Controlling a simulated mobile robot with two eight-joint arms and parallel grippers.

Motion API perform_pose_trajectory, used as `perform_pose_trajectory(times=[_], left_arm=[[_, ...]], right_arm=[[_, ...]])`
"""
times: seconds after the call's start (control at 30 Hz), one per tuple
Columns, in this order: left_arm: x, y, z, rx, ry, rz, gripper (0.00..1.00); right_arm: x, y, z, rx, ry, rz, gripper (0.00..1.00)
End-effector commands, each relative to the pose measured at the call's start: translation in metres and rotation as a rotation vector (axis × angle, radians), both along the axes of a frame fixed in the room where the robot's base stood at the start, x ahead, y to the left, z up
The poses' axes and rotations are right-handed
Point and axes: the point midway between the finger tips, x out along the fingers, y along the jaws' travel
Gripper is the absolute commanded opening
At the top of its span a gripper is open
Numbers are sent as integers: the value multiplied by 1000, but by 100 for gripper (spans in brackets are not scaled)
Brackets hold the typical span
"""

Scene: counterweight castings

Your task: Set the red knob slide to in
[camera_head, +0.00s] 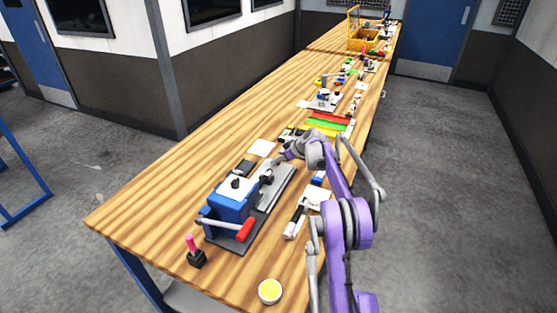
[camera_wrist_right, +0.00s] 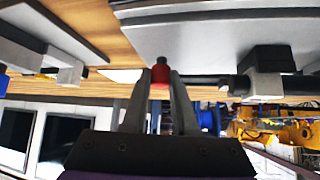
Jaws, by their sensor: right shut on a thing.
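The red knob (camera_wrist_right: 160,75) of the slide shows in the right wrist view, with a dark end, between the fingertips of my right gripper (camera_wrist_right: 160,90). The gripper is shut on it. In the head view my right gripper (camera_head: 279,160) is at the far end of the grey bed plate (camera_head: 272,190) of a blue machine (camera_head: 231,206). The knob is hidden there by the gripper. A dark rod (camera_wrist_right: 210,83) runs beside the knob to a black block (camera_wrist_right: 270,62) in the wrist view. My left gripper is not in view.
The blue machine has a red-gripped lever (camera_head: 246,230) at its near side. Red and green bars (camera_head: 328,122) lie beyond my gripper.

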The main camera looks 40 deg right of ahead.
Motion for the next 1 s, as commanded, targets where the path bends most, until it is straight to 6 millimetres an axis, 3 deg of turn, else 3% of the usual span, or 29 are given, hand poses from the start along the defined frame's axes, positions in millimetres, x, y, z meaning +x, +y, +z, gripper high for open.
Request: perform_pose_trajectory(times=[0.23, 0.6, 1.0], left_arm=[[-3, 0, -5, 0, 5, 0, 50], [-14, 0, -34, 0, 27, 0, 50], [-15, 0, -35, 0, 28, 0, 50]], right_arm=[[-4, 7, -1, 0, 1, 1, 0], [-36, 60, -3, 1, 1, 1, 0], [-41, 70, -1, 3, 4, 5, 0]])
